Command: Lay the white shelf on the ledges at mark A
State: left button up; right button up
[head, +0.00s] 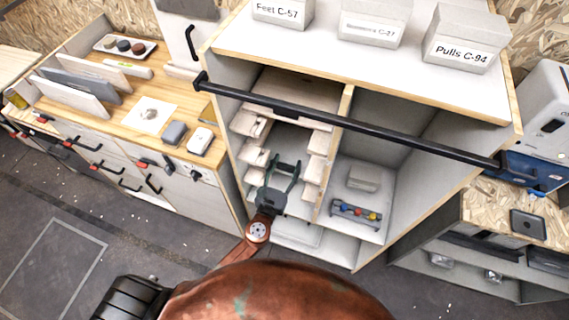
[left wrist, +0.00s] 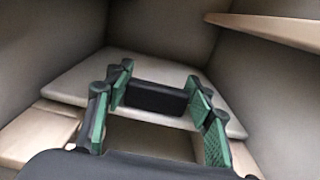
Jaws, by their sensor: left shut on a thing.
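My left gripper (head: 282,180) reaches into the left bay of the open cabinet in the head view. In the left wrist view its green-padded fingers (left wrist: 155,115) stand around a dark block at the near edge of the white shelf (left wrist: 150,62), and they are shut on the shelf. The shelf lies between the grey bay walls, its left corner over or on a pale wooden ledge (left wrist: 45,125); I cannot tell whether it touches. Several pairs of ledges (head: 250,155) line the bay. I cannot read mark A. My right gripper is not in view.
A black rail (head: 350,124) runs across the cabinet front above my gripper. A wooden divider (head: 334,155) separates the right bay, which holds a small box (head: 362,178) and a rack with coloured knobs (head: 355,213). Labelled boxes stand on top. A workbench (head: 180,110) is at left.

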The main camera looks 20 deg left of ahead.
pick_arm(q)
jog(key=shift+f, duration=0.2)
jog(key=o, duration=1.6)
jog(key=shift+f, duration=0.1)
jog(key=s, duration=1.2)
jog(key=shift+a, duration=0.2)
